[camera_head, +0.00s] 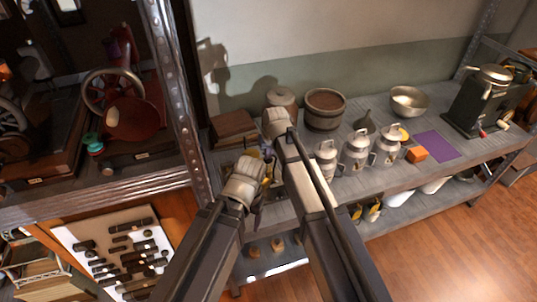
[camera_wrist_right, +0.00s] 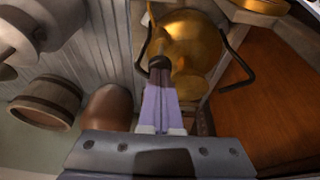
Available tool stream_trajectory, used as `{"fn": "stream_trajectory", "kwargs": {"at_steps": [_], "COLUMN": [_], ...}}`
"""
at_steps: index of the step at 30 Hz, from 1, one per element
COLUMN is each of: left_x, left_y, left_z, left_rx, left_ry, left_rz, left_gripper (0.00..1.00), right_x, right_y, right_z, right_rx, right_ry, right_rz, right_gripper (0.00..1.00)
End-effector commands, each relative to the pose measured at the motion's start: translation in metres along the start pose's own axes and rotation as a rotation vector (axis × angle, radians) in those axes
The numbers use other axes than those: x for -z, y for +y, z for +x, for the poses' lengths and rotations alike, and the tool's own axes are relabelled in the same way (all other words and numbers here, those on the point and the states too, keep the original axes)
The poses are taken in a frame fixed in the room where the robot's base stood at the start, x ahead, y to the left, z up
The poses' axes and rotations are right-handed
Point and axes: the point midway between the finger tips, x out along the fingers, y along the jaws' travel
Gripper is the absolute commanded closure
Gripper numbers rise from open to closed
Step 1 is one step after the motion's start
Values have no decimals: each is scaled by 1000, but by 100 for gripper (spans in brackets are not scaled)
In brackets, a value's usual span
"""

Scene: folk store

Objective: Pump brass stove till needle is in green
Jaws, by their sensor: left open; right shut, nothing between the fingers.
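The brass stove, a shiny round golden body (camera_wrist_right: 192,42) with dark curved wire handles or legs at its sides, fills the top middle of the right wrist view. In the head view only small brass-yellow bits show between my two wrists, and the rest is hidden behind them. My right gripper (camera_wrist_right: 160,66) is shut with nothing in it. Its dark fingertips overlap the stove's near side; I cannot tell whether they touch. My left gripper (camera_head: 263,184) is open beside the stove, with its fingers mostly hidden by its wrist. No needle or green zone can be made out.
A wooden box (camera_head: 232,126) and a brown tub (camera_head: 325,110) stand behind on the grey shelf. Several milk cans (camera_head: 357,150) stand to the right, then a metal bowl (camera_head: 409,102) and a black grinder (camera_head: 477,108). A steel post (camera_head: 172,90) rises close on the left.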

Motion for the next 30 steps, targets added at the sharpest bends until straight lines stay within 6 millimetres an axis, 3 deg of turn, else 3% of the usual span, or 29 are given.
{"fn": "stream_trajectory", "kwargs": {"at_steps": [6, 10, 23, 30], "left_x": [2, 2, 2, 1], "left_y": [3, 4, 4, 2], "left_z": [34, 43, 36, 20], "left_rx": [0, 0, 0, 0], "left_ry": [0, 0, 0, 0], "left_rz": [0, 0, 0, 0], "left_gripper": [32, 32, 32, 32], "right_x": [-13, -15, -4, -4], "right_y": [-1, -2, 2, 3], "right_z": [32, 41, 37, 21], "right_rx": [3, 5, -3, -4], "right_ry": [-13, -13, -2, -13], "right_rz": [2, 4, 1, 2], "right_gripper": [100, 100, 100, 100]}}
